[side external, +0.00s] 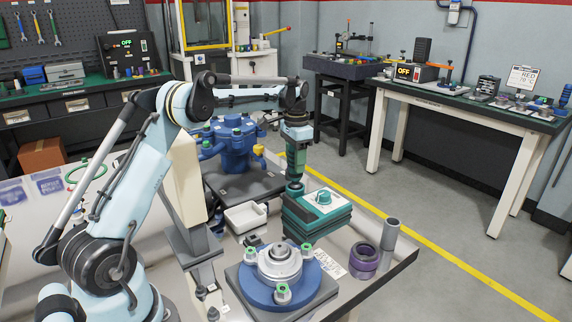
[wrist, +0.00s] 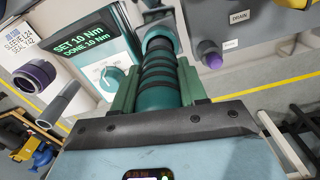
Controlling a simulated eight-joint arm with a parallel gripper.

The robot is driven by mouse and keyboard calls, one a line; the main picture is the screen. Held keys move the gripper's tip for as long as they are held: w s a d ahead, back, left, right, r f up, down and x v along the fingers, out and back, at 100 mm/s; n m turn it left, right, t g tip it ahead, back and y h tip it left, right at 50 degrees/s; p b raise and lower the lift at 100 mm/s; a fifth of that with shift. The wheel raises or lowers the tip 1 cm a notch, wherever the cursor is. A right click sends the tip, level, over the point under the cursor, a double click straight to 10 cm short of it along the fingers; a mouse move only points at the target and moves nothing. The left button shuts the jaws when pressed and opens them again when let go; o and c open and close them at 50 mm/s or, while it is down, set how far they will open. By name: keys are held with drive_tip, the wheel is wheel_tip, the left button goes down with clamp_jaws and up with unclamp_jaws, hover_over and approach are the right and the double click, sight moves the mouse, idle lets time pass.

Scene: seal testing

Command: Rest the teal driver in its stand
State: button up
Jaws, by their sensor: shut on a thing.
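The teal driver (side external: 296,160) hangs nearly upright from my gripper (side external: 297,135), its lower end just beyond the teal controller box (side external: 318,212). In the wrist view the driver (wrist: 160,75) has a teal body with dark bands, and green jaws of my gripper (wrist: 158,95) are shut on it from both sides. Its far end points at a grey-blue round part (wrist: 156,18); I cannot tell whether this is the stand or the driver's own nose, or whether they touch. The stand is not clearly seen in the side view.
The controller screen (wrist: 105,45) reads SET 10 Nm, DONE 10 Nm. Close by are a white tray (side external: 245,217), a blue flanged housing (side external: 258,290), a purple ring (side external: 364,259) and an upright grey tube (side external: 390,234). A blue pump body (side external: 231,150) stands behind.

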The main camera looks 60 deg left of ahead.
drive_tip(key=shift+f, duration=0.2)
idle(0.6)
drive_tip(key=o, duration=1.3)
drive_tip(key=shift+c, duration=0.2)
drive_tip(key=shift+r, duration=4.5)
drive_tip(key=shift+d, duration=0.1)
drive_tip(key=s+d+r+t, duration=0.4)
drive_tip(key=s+d, duration=0.4)
drive_tip(key=d, duration=0.5)
drive_tip(key=s+d+f+t, duration=0.1)
drive_tip(key=s+d+f, duration=0.1)
drive_tip(key=s, duration=0.2)
drive_tip(key=s+d+f+n+t, duration=0.1)
drive_tip(key=s+d+f, duration=0.2)
drive_tip(key=s, duration=0.1)
drive_tip(key=s+d+f+t, duration=0.1)
drive_tip(key=s+d+f, duration=0.1)
drive_tip(key=s+f, duration=0.1)
drive_tip(key=shift+s+d+f+n, duration=0.25)
drive_tip(key=shift+s+d+n, duration=0.15)
drive_tip(key=shift+s, duration=0.35)
